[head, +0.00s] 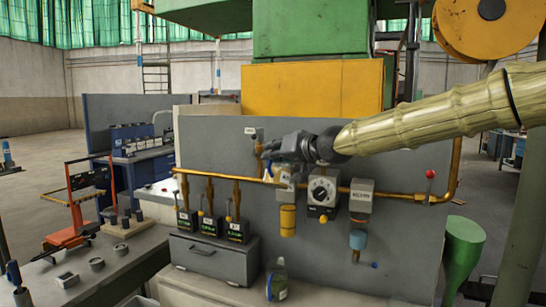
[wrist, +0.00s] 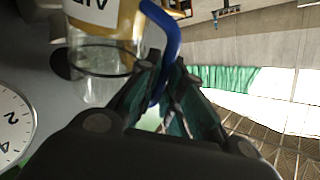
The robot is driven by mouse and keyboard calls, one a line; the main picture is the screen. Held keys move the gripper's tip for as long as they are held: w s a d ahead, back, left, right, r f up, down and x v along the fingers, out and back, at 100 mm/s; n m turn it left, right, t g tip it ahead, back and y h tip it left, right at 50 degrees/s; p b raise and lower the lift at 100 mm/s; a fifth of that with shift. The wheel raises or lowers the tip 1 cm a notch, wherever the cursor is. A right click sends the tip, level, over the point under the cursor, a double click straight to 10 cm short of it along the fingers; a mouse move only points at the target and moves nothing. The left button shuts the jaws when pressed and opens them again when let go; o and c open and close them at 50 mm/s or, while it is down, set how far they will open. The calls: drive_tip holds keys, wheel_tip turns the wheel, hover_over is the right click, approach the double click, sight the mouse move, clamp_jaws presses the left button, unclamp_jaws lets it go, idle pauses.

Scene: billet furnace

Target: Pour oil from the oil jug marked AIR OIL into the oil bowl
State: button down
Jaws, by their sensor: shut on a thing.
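The oil jug (wrist: 105,55) is clear, with amber oil inside, a blue handle (wrist: 165,30) and a label on which "AI" can be read upside down. The wrist picture is inverted, with the roof at its bottom. My gripper (wrist: 160,75) is shut on the blue handle. In the head view my gripper (head: 278,148) is in front of the grey panel, and a small part of the jug (head: 268,168) shows below it.
A round dial (head: 322,190) on the pipe is close to my gripper; a dial (wrist: 10,125) also shows in the wrist view. The brass pipe (head: 400,195) crosses the grey panel (head: 405,250).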

drive_tip(key=shift+f+b, duration=0.35)
drive_tip(key=shift+b, duration=0.25)
drive_tip(key=shift+f+n+t+b, duration=0.3)
drive_tip(key=shift+n+b, duration=0.1)
drive_tip(key=shift+b, duration=0.5)
drive_tip(key=shift+s+a+f+b, duration=0.1)
drive_tip(key=shift+f+b, duration=0.15)
drive_tip(key=shift+b, duration=0.65)
drive_tip(key=shift+n+b, duration=0.3)
drive_tip(key=shift+b, duration=0.2)
drive_tip(key=shift+f, duration=0.15)
